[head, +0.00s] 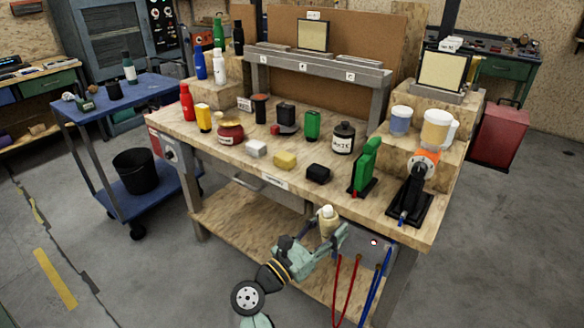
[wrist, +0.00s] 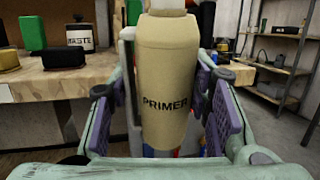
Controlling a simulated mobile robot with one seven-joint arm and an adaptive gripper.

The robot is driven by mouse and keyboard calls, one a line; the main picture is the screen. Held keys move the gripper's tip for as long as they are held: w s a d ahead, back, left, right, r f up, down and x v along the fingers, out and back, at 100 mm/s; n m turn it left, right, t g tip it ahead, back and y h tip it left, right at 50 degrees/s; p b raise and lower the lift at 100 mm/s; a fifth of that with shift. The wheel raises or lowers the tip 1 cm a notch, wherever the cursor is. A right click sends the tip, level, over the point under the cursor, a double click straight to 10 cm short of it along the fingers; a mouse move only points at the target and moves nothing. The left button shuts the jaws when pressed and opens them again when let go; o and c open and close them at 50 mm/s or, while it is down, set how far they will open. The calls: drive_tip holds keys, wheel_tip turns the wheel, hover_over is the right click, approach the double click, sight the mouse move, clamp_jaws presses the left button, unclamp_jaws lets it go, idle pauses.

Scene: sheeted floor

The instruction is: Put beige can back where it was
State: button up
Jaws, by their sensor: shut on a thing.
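The beige can (head: 327,221) has a pale cap and is upright. In the wrist view the can (wrist: 165,75) fills the middle, with PRIMER in dark letters on its side. My gripper (head: 327,233) is shut on it, with a purple-padded finger on either side of the can in the wrist view (wrist: 165,115). It holds the can in front of the workbench's front edge, below the level of the top in the head view.
The workbench top (head: 225,160) carries a red bottle (head: 187,102), a yellow block (head: 285,160), a black block (head: 318,174), a dark WASTE jar (head: 343,138) and a green upright tool (head: 366,165). Blue (head: 200,65) and white (head: 219,69) bottles stand on the back-left riser. Cables hang front right.

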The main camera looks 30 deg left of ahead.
drive_tip(key=w+d+f+m+g+h, duration=0.1)
drive_tip(key=d+f+m+g+h, duration=0.1)
drive_tip(key=d+f, duration=0.5)
drive_tip(key=d+f+m+g+h, duration=0.2)
drive_tip(key=d+f+h, duration=0.2)
drive_tip(key=f, duration=1)
drive_tip(key=w+d+f+m+g+h, duration=0.1)
drive_tip(key=d+f+m+g+h, duration=0.1)
drive_tip(key=d+f, duration=0.8)
drive_tip(key=shift+w+d+f+m+g+h, duration=0.2)
drive_tip(key=shift+w+f+m+g+h, duration=0.15)
drive_tip(key=shift+f+h, duration=0.45)
